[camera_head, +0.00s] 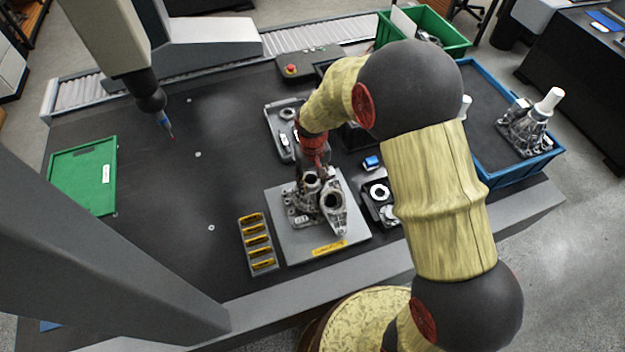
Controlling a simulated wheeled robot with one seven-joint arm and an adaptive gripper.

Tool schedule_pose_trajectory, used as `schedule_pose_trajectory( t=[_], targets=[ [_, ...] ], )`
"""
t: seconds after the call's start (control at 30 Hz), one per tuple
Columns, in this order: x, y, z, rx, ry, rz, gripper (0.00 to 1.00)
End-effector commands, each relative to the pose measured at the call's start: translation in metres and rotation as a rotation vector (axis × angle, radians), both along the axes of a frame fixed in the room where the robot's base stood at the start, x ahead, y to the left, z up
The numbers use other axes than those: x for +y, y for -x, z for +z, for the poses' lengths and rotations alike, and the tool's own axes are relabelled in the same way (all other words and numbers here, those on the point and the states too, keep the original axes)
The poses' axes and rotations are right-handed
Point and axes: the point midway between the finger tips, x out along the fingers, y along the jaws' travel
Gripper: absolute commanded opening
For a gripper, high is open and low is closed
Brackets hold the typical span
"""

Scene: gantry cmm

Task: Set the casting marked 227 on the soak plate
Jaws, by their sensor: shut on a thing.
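A grey metal casting (333,203) with round bores is over the light grey plate (290,250), which has a yellow label on its front edge. This looks like the soak plate, but I cannot read the label. My gripper (311,172) is at the top of the casting, shut on it, its fingers partly hidden by the wrist and the casting. I cannot tell whether the casting rests on the plate or hangs just above it. No number is readable on it. Another casting (525,136) with a white cylinder stands in the blue crate (520,171) at right.
A grey rack with yellow labelled blocks (258,242) stands close left of the plate. Grey trays of parts lie behind and right of it. A measuring probe (165,122) hangs over the left table beside a green board (85,178). The dark table's left middle is clear.

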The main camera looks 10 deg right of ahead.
Motion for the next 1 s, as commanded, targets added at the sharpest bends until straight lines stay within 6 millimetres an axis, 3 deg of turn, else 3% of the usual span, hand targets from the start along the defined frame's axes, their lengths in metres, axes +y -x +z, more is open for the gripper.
schedule_pose_trajectory(
  t=[0.03, 0.07, 0.1, 0.37, 0.73, 0.87, 1.0],
  targets=[
    [0.001, -0.003, 0.002, -0.007, -0.001, 0.0, 0.0],
    [0.0, 0.0, -0.001, 0.0, 0.0, 0.0, 0.45],
    [0.0, 0.0, -0.001, 0.0, 0.0, 0.0, 0.47],
    [0.0, 0.0, -0.001, 0.0, 0.0, 0.0, 0.62],
    [0.0, 0.0, 0.003, 0.0, 0.0, 0.0, 0.63],
    [0.0, -0.001, 0.018, -0.004, -0.001, 0.0, 0.63],
    [0.0, -0.001, 0.046, -0.005, -0.001, 0.0, 0.63]
  ],
)
